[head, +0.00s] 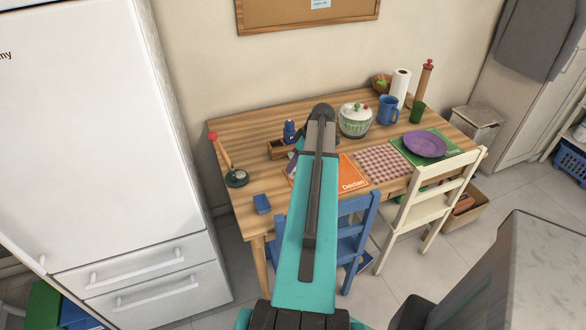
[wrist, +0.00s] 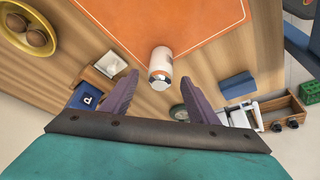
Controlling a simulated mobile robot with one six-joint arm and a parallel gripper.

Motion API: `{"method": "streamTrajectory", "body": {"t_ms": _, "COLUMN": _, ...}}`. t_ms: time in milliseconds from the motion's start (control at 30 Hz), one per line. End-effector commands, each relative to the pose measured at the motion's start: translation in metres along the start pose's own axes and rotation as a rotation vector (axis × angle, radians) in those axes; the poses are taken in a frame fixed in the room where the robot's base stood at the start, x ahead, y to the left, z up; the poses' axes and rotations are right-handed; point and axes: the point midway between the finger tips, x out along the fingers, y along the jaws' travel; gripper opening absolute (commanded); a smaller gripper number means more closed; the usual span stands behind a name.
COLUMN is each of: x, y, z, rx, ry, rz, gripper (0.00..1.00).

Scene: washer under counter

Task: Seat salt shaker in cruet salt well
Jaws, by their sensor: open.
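The salt shaker (wrist: 160,68), a pale cylinder with a greyish end, is at the edge of the orange placemat (wrist: 180,20) in the wrist view. My gripper (wrist: 161,80) is open, with its two purple fingers on either side of the near end of the shaker. I cannot tell whether they touch it. The wooden cruet (wrist: 93,78) is left of the fingers and holds a dark blue piece marked P (wrist: 84,97) and something white (wrist: 108,64). In the head view the cruet (head: 279,150) is at the table's left; my arm hides the shaker.
A stand with a red knob (head: 236,178) and a blue box (head: 262,203) are at the table's left end. A green-and-white pot (head: 355,121) stands behind and right of my arm. Blue (head: 352,240) and cream (head: 428,205) chairs line the front edge.

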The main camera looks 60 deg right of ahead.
Motion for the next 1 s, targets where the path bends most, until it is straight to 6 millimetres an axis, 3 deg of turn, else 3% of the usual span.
{"method": "streamTrajectory", "body": {"t_ms": 300, "x": 0.019, "y": 0.0, "z": -0.001, "rx": -0.001, "ry": 0.0, "rz": 0.0, "gripper": 0.54}}
{"method": "streamTrajectory", "body": {"t_ms": 833, "x": 0.02, "y": 0.0, "z": 0.0, "rx": -0.001, "ry": 0.0, "rz": 0.0, "gripper": 0.54}}
{"method": "streamTrajectory", "body": {"t_ms": 867, "x": 0.02, "y": 0.0, "z": 0.0, "rx": -0.001, "ry": 0.0, "rz": 0.0, "gripper": 0.52}}
{"method": "streamTrajectory", "body": {"t_ms": 1000, "x": 0.02, "y": 0.0, "z": 0.0, "rx": -0.001, "ry": 0.0, "rz": 0.0, "gripper": 0.29}}
